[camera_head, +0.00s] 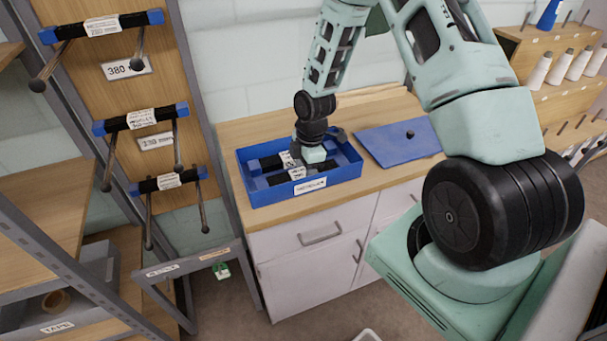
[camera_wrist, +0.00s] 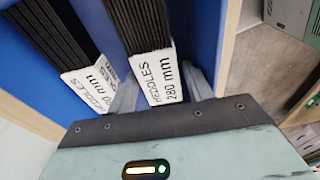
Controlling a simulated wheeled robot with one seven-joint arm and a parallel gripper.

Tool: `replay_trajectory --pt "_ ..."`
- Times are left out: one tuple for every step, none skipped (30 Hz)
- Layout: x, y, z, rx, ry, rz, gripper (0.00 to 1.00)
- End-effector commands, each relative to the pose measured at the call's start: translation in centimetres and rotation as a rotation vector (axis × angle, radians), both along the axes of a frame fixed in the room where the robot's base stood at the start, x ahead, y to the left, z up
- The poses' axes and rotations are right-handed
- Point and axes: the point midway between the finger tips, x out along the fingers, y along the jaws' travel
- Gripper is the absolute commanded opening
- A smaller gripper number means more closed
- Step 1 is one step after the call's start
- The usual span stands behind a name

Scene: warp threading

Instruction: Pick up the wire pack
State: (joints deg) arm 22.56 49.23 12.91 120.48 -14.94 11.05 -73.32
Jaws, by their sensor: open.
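The blue bin (camera_head: 335,175) on the wooden counter holds black wire packs with blue ends and white labels. One pack (camera_head: 263,184) lies toward the bin's front and another (camera_head: 268,162) behind it. In the wrist view, the right pack (camera_wrist: 138,22) has a label reading HEDDLES 280 mm, and the left pack (camera_wrist: 52,35) has a partly covered HEDDLES label. My gripper (camera_head: 309,163) is down in the bin over the packs. In the wrist view my gripper (camera_wrist: 163,88) is open, with its grey fingers on either side of the 280 mm label. The fingertips are partly hidden.
A blue flat board (camera_head: 385,143) with a small black knob lies right of the bin. A rack (camera_head: 90,60) with more labelled packs on pegs stands at left. A shelf with white thread cones (camera_head: 558,68) stands at right. White cabinets (camera_head: 325,235) are under the counter.

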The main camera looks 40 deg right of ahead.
Motion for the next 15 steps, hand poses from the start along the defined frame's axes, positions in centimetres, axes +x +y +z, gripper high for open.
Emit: replay_trajectory --pt "0.01 0.00 -0.01 0.000 0.000 0.000 0.51" --pt "0.01 0.00 0.00 0.000 0.000 0.000 0.51" --pt "0.01 0.00 0.00 0.000 0.000 0.000 0.51" --pt "0.01 0.00 0.00 0.000 0.000 0.000 0.48" --pt "0.01 0.00 0.00 0.000 0.000 0.000 0.40" --pt "0.01 0.00 0.00 0.000 0.000 0.000 0.29" --pt "0.00 0.00 0.01 0.000 0.000 0.000 0.20" --pt "0.00 0.00 0.01 0.000 0.000 0.000 0.12" --pt "0.00 0.00 0.01 0.000 0.000 0.000 0.03" --pt "0.03 0.00 0.06 0.000 -0.001 0.000 0.03" --pt "0.03 -0.01 0.06 0.000 -0.001 0.000 0.04" --pt "0.03 0.00 0.06 0.000 -0.001 0.000 0.04" --pt "0.03 0.00 0.06 0.000 -0.001 0.000 0.04" --pt "0.03 0.00 0.06 0.000 -0.001 0.000 0.04" --pt "0.04 0.00 0.08 0.000 -0.001 0.000 0.04"
